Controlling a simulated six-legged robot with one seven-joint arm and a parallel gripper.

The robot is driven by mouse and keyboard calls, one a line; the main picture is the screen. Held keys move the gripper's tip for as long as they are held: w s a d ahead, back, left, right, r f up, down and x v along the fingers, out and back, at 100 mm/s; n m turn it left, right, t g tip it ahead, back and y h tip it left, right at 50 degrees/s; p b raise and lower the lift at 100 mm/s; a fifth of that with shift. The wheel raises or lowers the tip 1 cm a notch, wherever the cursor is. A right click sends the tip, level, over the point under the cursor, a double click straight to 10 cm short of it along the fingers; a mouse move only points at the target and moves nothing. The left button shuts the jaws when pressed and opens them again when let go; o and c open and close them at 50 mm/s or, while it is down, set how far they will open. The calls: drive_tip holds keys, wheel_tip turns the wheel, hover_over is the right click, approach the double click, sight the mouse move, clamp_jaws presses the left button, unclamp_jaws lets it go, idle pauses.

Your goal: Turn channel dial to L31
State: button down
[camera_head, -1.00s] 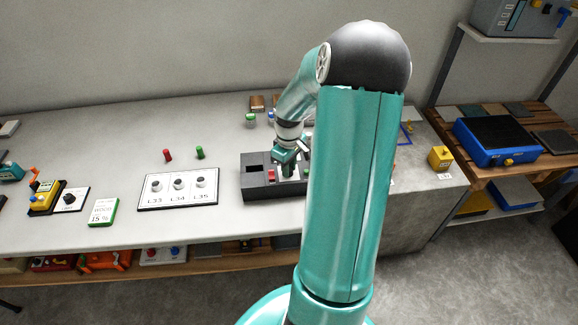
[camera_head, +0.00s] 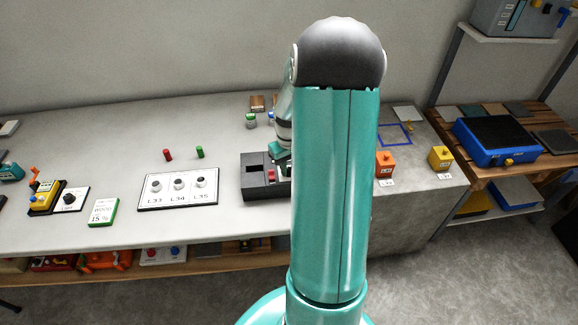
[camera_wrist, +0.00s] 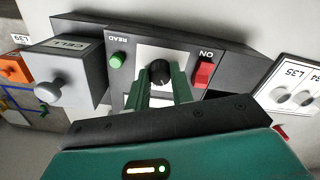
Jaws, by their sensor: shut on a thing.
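The channel dial (camera_wrist: 160,72) is a small black knob on a light plate, in the upper middle of the wrist view. My gripper (camera_wrist: 162,88) has its two green fingers at either side of the dial and is shut on it. Any setting marks around the dial are too small or hidden to read. The dark device (camera_wrist: 124,100) bearing the dial also shows in the head view (camera_head: 256,193). There my arm hides its right part, the dial and my fingertips.
Around the dial are a red ON switch (camera_wrist: 203,74), a green READ button (camera_wrist: 117,61) and a grey CELL box (camera_wrist: 68,75) with a knob. A white panel (camera_head: 150,203) with L33, L34 and L35 knobs lies left of the device. Orange (camera_head: 385,165) and yellow (camera_head: 441,158) blocks stand right.

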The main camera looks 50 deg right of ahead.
sight(289, 169)
drive_tip(key=m, duration=0.7)
idle(0.5)
drive_tip(key=c, duration=1.2)
unclamp_jaws()
drive_tip(key=shift+r, duration=0.1)
wheel_tip(289, 169, up, 14)
drive_tip(key=shift+f, duration=0.2)
